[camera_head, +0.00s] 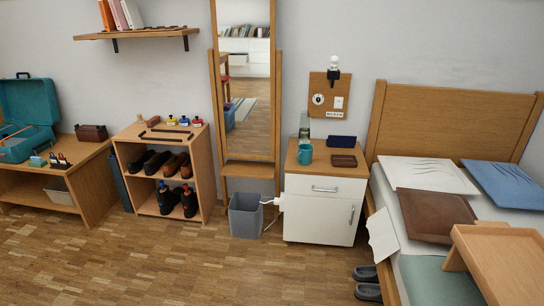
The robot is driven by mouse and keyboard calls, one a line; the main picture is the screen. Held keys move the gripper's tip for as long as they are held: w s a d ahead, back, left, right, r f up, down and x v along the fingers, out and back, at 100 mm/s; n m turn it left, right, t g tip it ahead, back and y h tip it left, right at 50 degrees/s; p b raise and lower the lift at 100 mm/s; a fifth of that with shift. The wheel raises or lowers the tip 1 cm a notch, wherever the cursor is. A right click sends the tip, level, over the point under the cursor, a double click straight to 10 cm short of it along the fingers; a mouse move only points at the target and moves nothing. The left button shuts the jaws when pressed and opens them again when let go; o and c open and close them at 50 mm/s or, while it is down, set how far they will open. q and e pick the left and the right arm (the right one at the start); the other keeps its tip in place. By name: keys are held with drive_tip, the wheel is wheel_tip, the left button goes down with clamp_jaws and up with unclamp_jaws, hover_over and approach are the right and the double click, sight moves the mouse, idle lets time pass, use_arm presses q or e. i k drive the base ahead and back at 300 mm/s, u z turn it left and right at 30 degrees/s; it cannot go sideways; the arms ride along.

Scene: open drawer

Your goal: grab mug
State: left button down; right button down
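A teal mug (305,155) stands upright on the wooden top of the white nightstand (318,214), near its left side. A clear glass or carafe (304,132) stands just behind it. The side on which the mug's handle lies is too small to tell. Neither of my grippers shows in the head view.
A dark blue case (342,141) and a brown wallet (344,161) lie right of the mug. The nightstand's drawer looks shut. A grey bin (245,216) stands left of it, the bed (384,268) right. The wooden floor (200,265) in front is clear.

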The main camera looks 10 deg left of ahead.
sight(304, 156)
drive_tip(key=z, duration=0.15)
drive_tip(key=i, duration=1.95)
drive_tip(key=u, duration=0.4)
drive_tip(key=i, duration=1.3)
drive_tip(key=u, duration=0.25)
